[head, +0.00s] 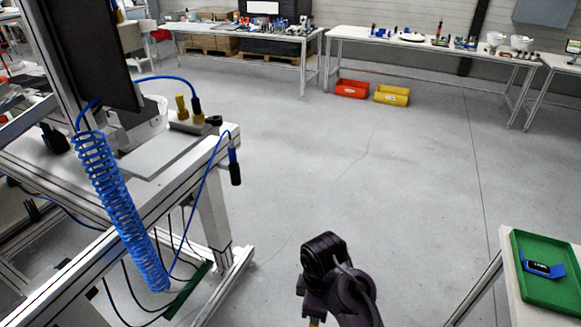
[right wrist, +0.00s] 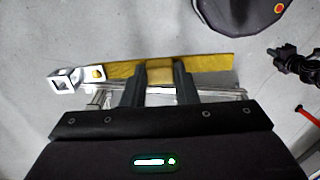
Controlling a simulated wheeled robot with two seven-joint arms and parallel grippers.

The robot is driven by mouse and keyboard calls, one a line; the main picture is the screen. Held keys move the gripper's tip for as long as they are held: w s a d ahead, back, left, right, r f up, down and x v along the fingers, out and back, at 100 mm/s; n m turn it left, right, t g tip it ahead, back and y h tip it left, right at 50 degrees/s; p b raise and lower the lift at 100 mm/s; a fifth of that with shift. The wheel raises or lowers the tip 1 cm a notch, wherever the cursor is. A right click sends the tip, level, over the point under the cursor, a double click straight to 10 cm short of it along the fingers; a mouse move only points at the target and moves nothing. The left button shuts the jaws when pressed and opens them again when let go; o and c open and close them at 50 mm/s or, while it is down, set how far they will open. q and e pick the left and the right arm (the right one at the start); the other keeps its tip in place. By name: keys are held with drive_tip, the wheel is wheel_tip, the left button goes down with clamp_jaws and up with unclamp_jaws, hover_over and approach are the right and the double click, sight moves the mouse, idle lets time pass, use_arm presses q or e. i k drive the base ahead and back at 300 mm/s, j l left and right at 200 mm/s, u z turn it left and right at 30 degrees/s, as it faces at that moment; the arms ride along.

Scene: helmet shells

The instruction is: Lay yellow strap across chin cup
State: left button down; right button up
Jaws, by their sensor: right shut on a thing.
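The yellow strap (right wrist: 212,63) shows in the right wrist view as a flat band running left to right. My right gripper (right wrist: 160,76) is shut on it near its middle, with the two ends sticking out on either side. A pale metal buckle-like piece (right wrist: 62,80) is at the strap's left end. The strap is held over grey floor, clear of any bench. In the head view a dark link of my arm shows at the bottom, and the fingers are out of sight. I cannot make out the chin cup in either view. My left gripper is not in view.
A workbench (head: 150,178) with a coiled blue hose (head: 118,208) stands at the left. A green tray (head: 553,291) holding a blue item (head: 540,268) is at the lower right. Red (head: 352,89) and yellow (head: 391,95) bins lie far back. The middle floor is clear.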

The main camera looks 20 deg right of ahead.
sight(528, 265)
drive_tip(key=i+l+z, duration=0.2)
drive_tip(key=i+z, duration=0.25)
drive_tip(key=i+l+z, duration=0.15)
drive_tip(key=i+z, duration=0.5)
drive_tip(key=z, duration=0.2)
drive_tip(key=i+j+z, duration=0.15)
drive_tip(key=i+z, duration=0.25)
